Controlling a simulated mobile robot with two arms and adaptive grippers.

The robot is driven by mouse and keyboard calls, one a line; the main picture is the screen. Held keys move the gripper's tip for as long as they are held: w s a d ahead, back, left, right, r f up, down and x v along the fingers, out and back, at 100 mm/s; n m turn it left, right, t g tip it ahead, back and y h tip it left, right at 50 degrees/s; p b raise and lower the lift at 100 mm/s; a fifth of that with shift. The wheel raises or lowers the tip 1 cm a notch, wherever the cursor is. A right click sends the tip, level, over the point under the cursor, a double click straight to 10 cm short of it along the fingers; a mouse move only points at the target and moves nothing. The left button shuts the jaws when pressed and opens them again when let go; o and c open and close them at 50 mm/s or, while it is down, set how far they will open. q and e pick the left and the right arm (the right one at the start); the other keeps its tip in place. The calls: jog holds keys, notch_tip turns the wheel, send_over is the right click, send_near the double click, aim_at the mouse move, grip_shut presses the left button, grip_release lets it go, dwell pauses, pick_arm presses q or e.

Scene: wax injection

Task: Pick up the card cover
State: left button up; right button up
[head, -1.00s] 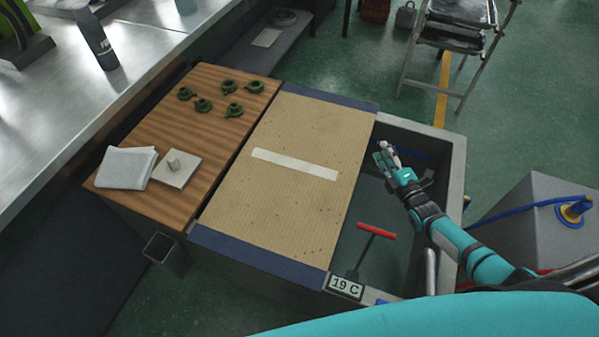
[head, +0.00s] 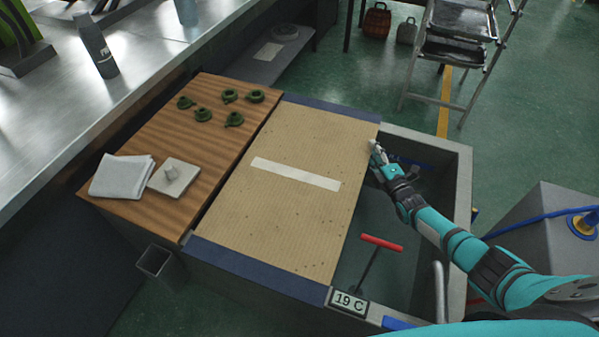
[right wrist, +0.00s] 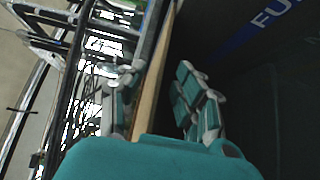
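The card cover (head: 300,215) is a tan cardboard sheet with a white strip across its middle and dark blue bands at two ends. It lies flat over part of the grey tank. My right gripper (head: 377,158) is at the cover's right edge, toward the far corner. In the right wrist view the thin edge of the cover (right wrist: 152,85) runs between the fingers of my right gripper (right wrist: 158,82). The fingers look open, with a dark gap between the edge and the right-hand fingers. My left gripper is not in view.
The tank's open part (head: 375,262) holds a red-handled tool (head: 382,243). A "19 C" display (head: 349,302) sits on the near rim.

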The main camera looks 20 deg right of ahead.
jog(key=shift+c, duration=0.2)
grip_shut()
jog(key=shift+r, duration=0.15)
